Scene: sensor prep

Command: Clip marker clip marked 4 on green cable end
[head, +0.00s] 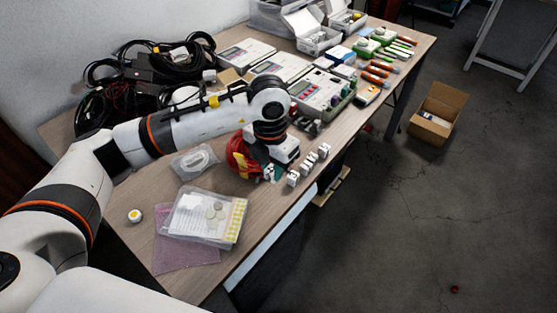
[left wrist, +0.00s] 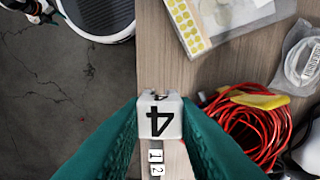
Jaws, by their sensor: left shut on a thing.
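My left gripper (head: 274,173) has teal fingers and is low over the front edge of the table. In the left wrist view the gripper (left wrist: 160,118) is shut on the white marker clip marked 4 (left wrist: 159,122), whose black digit faces the camera. Other white marker clips (head: 302,168) stand in a row along the table edge, right of the gripper. In the left wrist view, clips marked 1 (left wrist: 155,156) and 2 (left wrist: 155,170) show below the held one. I cannot make out a green cable end in either view.
A red cable coil (left wrist: 262,125) with a yellow tag lies beside the gripper. A clear plastic box (head: 196,231) with yellow dots sits on a pink sheet (head: 172,259). Instruments (head: 322,94) and black cables (head: 125,75) crowd the back. A cardboard box (head: 436,112) stands on the floor.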

